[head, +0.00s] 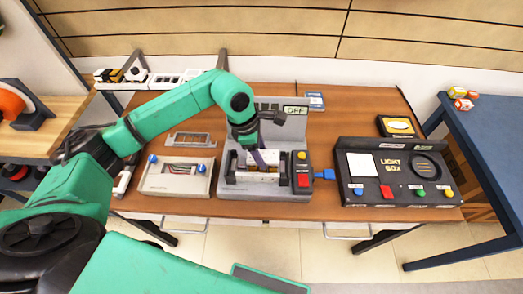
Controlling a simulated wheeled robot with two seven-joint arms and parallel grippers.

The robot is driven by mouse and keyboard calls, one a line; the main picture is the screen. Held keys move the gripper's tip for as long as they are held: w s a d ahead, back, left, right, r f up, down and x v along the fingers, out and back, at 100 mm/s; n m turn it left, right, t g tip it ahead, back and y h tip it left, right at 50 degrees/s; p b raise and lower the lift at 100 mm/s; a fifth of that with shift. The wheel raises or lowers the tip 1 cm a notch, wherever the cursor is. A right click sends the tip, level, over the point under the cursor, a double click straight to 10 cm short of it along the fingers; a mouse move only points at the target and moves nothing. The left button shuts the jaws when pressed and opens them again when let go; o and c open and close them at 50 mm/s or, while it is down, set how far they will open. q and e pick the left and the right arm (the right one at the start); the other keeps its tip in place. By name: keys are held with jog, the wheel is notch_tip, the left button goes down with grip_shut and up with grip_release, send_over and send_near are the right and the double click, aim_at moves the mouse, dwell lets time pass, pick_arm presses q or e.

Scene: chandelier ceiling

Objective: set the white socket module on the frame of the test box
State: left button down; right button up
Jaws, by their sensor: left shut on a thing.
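The grey test box (228,188) stands on the brown table, with an "OFF" display at its back and a red and a yellow button on its right side. My left gripper (258,158) points down over the middle of the box and is shut on the white socket module (270,157). The module is small and partly hidden by the fingers. The frame (262,178) of the box lies just below it; I cannot tell whether they touch. My right gripper is out of view.
A grey box with blue knobs (174,182) stands left of the test box. A black light box (392,192) stands to the right, with a blue connector (325,175) between. A white rack (160,80) holds modules at the back left.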

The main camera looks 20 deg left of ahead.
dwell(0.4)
pick_arm(q)
jog(key=shift+r, duration=0.1)
jog(key=shift+b, duration=0.35)
dwell(0.4)
dwell(0.3)
jog(key=shift+f+b, duration=0.8)
jog(key=shift+b, duration=0.25)
jog(key=shift+f+b, duration=0.6)
jog(key=shift+b, duration=0.1)
